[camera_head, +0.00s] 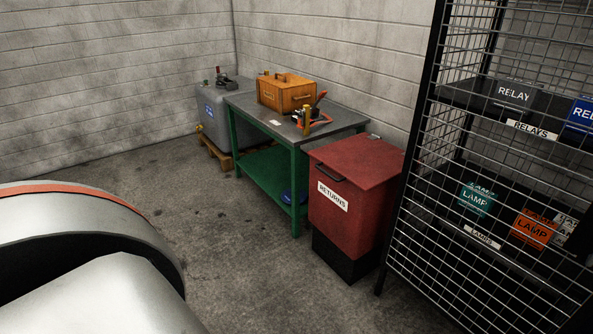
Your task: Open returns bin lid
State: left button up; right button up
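The red returns bin (347,225) stands on the floor on a black base, right of the middle in the head view. A white label reading RETURNS is on its front. Its lid (359,158) is shut, with a dark handle (328,172) at the front upper edge. Neither of my grippers is in view. A large part of my own arm fills the lower left corner, apart from the bin.
A green table (239,165) with a grey top stands left of the bin, holding an orange toolbox (286,92) and tools. A grey tank (207,111) sits behind it on a pallet. A wire-mesh rack (436,212) with labelled boxes stands close to the bin's right. The floor (230,250) in front is clear.

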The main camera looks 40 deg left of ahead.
aim_at(368, 161)
jog(key=u, duration=1.15)
jog(key=i+j+z, duration=0.2)
jog(key=i+j, duration=0.3)
jog(key=i+j+z, duration=0.25)
jog(key=i+j, duration=0.35)
jog(key=i+j+z, duration=0.2)
jog(key=i+j, duration=0.3)
jog(key=j, duration=0.15)
